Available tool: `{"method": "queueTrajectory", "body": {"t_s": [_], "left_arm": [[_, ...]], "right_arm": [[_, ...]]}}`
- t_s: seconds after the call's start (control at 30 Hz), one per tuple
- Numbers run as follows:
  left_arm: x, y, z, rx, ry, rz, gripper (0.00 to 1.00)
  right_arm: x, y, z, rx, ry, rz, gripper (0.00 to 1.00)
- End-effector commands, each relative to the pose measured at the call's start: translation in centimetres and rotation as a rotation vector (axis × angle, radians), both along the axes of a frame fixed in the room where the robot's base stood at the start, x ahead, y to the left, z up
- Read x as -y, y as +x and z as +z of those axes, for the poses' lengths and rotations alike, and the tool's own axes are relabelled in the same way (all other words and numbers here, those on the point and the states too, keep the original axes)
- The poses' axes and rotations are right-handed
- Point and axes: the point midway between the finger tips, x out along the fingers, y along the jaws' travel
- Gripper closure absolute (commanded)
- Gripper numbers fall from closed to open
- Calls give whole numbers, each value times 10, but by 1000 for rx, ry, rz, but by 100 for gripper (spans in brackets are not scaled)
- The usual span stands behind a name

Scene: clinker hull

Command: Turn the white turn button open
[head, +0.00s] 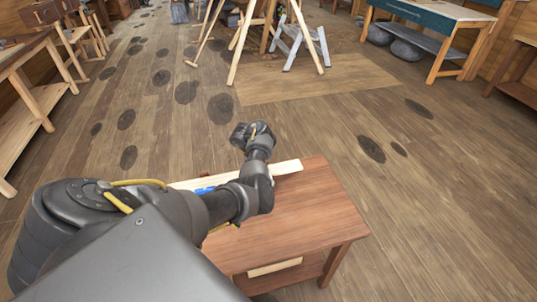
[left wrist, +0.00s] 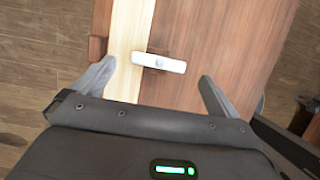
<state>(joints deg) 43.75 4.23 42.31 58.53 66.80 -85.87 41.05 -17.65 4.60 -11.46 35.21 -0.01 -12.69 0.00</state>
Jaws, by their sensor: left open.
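In the left wrist view the white turn button (left wrist: 159,63) is a short white bar with a round pivot at its middle. It lies across the seam between a pale wood strip (left wrist: 131,35) and the reddish-brown top (left wrist: 210,35), roughly square to the strip. My left gripper (left wrist: 157,70) is open, one grey finger to each side of the button, with clear gaps and no contact visible. In the head view my left arm reaches over the small table and hides the button and the fingertips. My right gripper is not in view.
The small wooden table (head: 318,215) has a pale bar (head: 274,267) on its front. A small reddish block (left wrist: 98,48) sits beside the pale strip. The table top's right part is clear. Plank floor surrounds it; trestles (head: 300,45) and benches (head: 425,14) stand farther off.

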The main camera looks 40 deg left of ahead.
Motion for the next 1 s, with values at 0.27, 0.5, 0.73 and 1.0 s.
{"method": "queueTrajectory", "body": {"t_s": [0.27, 0.5, 0.73, 1.0], "left_arm": [[7, 11, -36, 1, -1, 1, 2], [8, 13, -41, 1, 1, 3, 2], [8, 13, -41, 0, 2, 4, 11], [7, 12, -41, 0, 2, 3, 46]], "right_arm": [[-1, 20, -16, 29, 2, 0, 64], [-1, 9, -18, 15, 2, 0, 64], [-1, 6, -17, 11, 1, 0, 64], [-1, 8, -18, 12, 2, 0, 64]]}}
